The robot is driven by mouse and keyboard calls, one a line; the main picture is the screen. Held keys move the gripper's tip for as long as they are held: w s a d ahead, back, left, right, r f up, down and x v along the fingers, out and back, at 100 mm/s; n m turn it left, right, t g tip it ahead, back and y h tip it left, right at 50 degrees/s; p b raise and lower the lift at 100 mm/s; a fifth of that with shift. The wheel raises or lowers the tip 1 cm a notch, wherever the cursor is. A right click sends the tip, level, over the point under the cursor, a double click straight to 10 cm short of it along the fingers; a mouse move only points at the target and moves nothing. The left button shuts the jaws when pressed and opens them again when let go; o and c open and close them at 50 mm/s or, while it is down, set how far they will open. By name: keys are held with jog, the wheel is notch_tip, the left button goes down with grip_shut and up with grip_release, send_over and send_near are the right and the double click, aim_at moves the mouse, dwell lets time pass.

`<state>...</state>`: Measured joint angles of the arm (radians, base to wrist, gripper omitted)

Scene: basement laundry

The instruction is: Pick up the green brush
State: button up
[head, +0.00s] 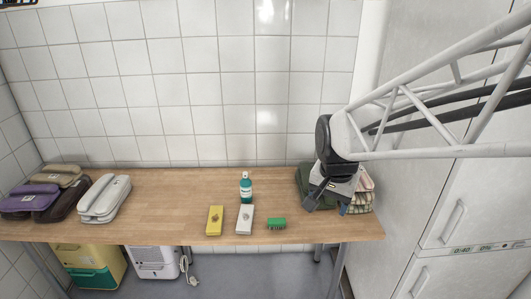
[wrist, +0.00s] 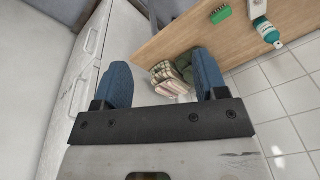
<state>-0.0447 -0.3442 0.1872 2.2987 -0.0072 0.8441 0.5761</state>
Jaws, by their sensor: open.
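The green brush (head: 276,223) lies on the wooden table near its front edge, right of centre. It also shows in the wrist view (wrist: 221,14) at the top, well away from the fingers. My gripper (head: 327,199) is open and empty at the table's right end, to the right of the brush. In the head view it covers part of a stack of folded cloths. In the wrist view my gripper's two blue fingers (wrist: 163,86) are spread wide, with the cloths seen between and beyond them.
Left of the brush are a white box (head: 245,219), a yellow box (head: 214,220) and a teal bottle (head: 246,187). Folded cloths (head: 362,194) lie at the right end of the wooden table (head: 170,205). A tall white cabinet (head: 440,200) stands right.

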jog(key=w+a+f+m+g, duration=0.1)
jog(key=w+a+f+m, duration=0.15)
jog(key=w+f, duration=0.4)
jog(key=w+a+f+m, duration=0.2)
jog(key=w+f+m, duration=0.2)
jog(key=w, duration=0.6)
jog(key=m, duration=0.5)
send_over(277, 220)
jog(key=shift+g, duration=0.4)
notch_tip(277, 220, down, 16)
jog(key=shift+s+f, duration=0.15)
jog(key=shift+f+m, duration=0.25)
jog(key=shift+f, duration=0.15)
jog(key=shift+f, duration=1.25)
jog(key=shift+w+f, duration=0.15)
jog(key=shift+f, duration=1.15)
jog(key=shift+w+f, duration=0.1)
jog(key=shift+f, duration=1.2)
